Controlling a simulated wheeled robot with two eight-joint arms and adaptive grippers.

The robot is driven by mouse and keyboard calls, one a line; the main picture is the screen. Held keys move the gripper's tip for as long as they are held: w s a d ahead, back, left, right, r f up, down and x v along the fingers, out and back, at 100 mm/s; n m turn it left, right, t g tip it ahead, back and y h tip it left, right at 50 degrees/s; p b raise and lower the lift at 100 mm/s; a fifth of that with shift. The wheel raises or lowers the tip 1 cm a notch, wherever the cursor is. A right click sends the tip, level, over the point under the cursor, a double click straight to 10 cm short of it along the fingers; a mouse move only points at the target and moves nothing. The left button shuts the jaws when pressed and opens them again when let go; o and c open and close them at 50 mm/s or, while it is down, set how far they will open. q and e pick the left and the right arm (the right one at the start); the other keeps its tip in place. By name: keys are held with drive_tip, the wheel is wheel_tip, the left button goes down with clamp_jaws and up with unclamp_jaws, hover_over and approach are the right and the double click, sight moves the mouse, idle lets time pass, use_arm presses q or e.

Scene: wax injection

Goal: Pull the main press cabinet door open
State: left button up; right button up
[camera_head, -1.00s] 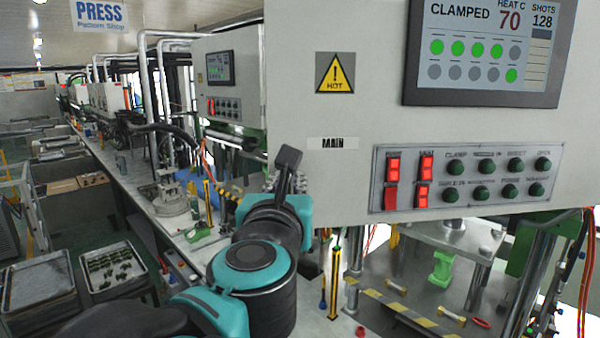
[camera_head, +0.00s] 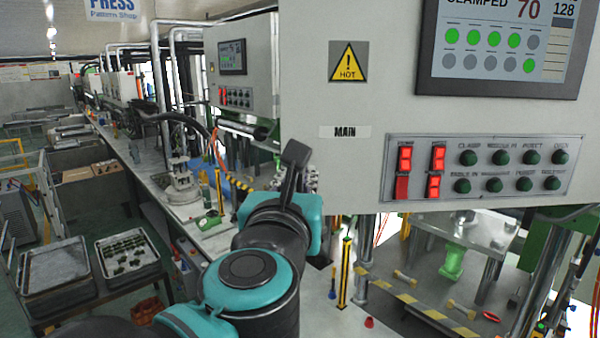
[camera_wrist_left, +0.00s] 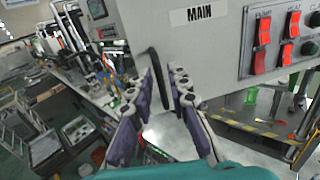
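The main press cabinet (camera_head: 350,100) is a light grey box with a MAIN label (camera_head: 345,131), a yellow HOT sign, a screen and a switch panel. Its front looks closed. In the left wrist view, a black bar-like handle (camera_wrist_left: 157,72) stands at the cabinet's left edge, left of the MAIN label (camera_wrist_left: 200,14). My left gripper (camera_head: 303,170) is by the cabinet's lower left corner. In the wrist view its fingers (camera_wrist_left: 162,88) are spread, with the handle between or just beyond the tips; contact is unclear. My right gripper is out of view.
Below the cabinet is the press bed with a striped yellow-black bar (camera_head: 420,308) and green fixture (camera_head: 452,262). A second press cabinet (camera_head: 240,65) stands behind on the left. A long bench runs back left; trays (camera_head: 55,265) stand at lower left.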

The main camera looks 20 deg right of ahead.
use_arm(q)
drive_tip(key=shift+p+v, duration=0.3)
drive_tip(key=shift+v, duration=2.6)
drive_tip(key=shift+w, duration=0.1)
